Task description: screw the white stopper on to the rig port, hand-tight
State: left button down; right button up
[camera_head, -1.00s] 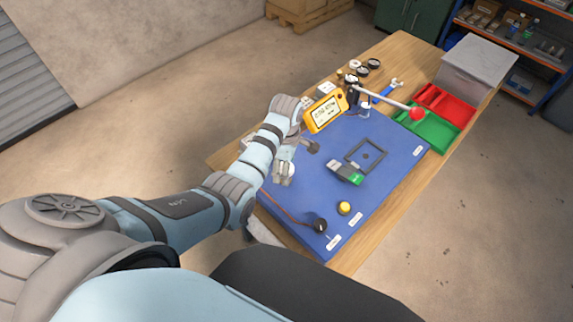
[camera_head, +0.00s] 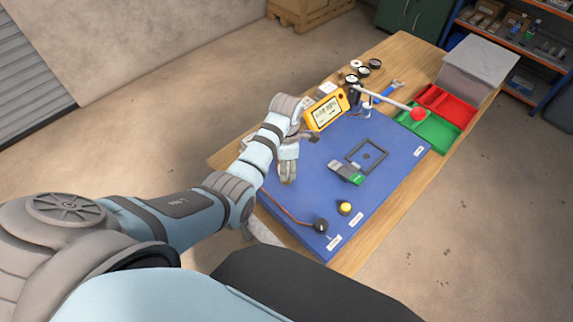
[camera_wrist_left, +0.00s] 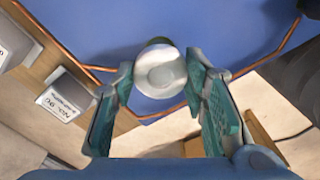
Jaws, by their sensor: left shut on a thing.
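My left gripper (camera_head: 287,178) hangs over the left part of the blue panel (camera_head: 392,160) in the head view. In the left wrist view its green-padded fingers (camera_wrist_left: 162,80) are shut on the white stopper (camera_wrist_left: 160,73), a pale round piece between the fingertips, seen from above. The blue panel is behind it. The rig port cannot be made out; the stopper and fingers cover what is beneath, so I cannot tell whether the stopper touches a port. The stopper is hidden in the head view. My right gripper is not in view.
A yellow meter (camera_head: 326,112) stands close to my left wrist. A red-balled lever (camera_head: 417,114) sticks out over the panel's back. A square frame (camera_head: 367,156), a green-and-grey block (camera_head: 346,173) and a yellow knob (camera_head: 344,208) are on the panel. Red and green trays (camera_head: 425,131) lie at right.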

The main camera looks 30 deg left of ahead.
pick_arm(q)
jog(key=m, duration=1.2)
jog(key=c, duration=1.4)
grip_release()
jog(key=m, duration=0.6)
jog(key=shift+f, duration=0.1)
jog(key=o, duration=0.5)
